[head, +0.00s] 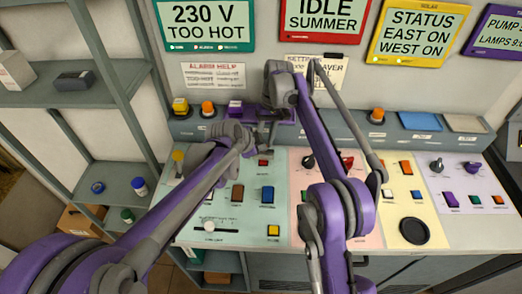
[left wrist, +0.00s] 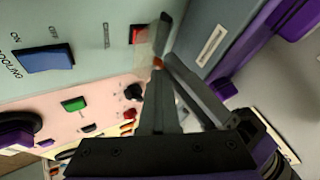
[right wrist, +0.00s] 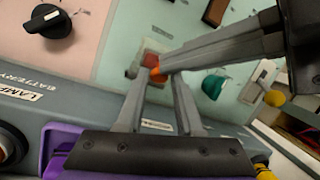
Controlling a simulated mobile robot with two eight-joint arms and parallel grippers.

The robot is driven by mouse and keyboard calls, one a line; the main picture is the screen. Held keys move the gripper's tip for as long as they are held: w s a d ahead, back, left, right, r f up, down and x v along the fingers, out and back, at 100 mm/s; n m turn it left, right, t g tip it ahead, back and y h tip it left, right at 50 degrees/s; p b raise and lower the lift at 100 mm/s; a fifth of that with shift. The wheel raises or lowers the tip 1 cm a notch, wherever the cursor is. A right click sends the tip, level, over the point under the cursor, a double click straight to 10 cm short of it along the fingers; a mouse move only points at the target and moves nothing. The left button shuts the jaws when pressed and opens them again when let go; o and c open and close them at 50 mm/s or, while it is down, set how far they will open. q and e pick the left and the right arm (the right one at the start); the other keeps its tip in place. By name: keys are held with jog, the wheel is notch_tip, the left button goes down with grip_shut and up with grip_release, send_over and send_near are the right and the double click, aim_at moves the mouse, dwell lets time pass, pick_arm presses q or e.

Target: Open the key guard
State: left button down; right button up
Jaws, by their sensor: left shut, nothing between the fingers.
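The key guard (left wrist: 151,42) is a small clear cover at a red switch (left wrist: 137,34) on the pale green panel. The switch also shows in the head view (head: 264,162) and, partly hidden by fingers, in the right wrist view (right wrist: 150,60). My left gripper (left wrist: 158,64) is shut and empty, its orange-marked tips close beside the guard; I cannot tell if they touch it. My right gripper (right wrist: 161,77) is open, its fingers spread around the left fingertips near the guard. I cannot tell how far the guard is raised.
A blue rocker switch (head: 267,194), a brown one (head: 237,192) and a green button (right wrist: 213,87) sit nearby on the panel. A black rotary knob (right wrist: 48,20) is on the pink panel. A raised grey ledge (head: 385,128) runs behind. My two grippers are very close together.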

pick_arm(q)
jog(key=shift+w+a, duration=0.1)
jog(key=shift+w, duration=0.05)
pick_arm(e)
jog(key=shift+o, duration=1.1)
jog(key=shift+s, duration=0.15)
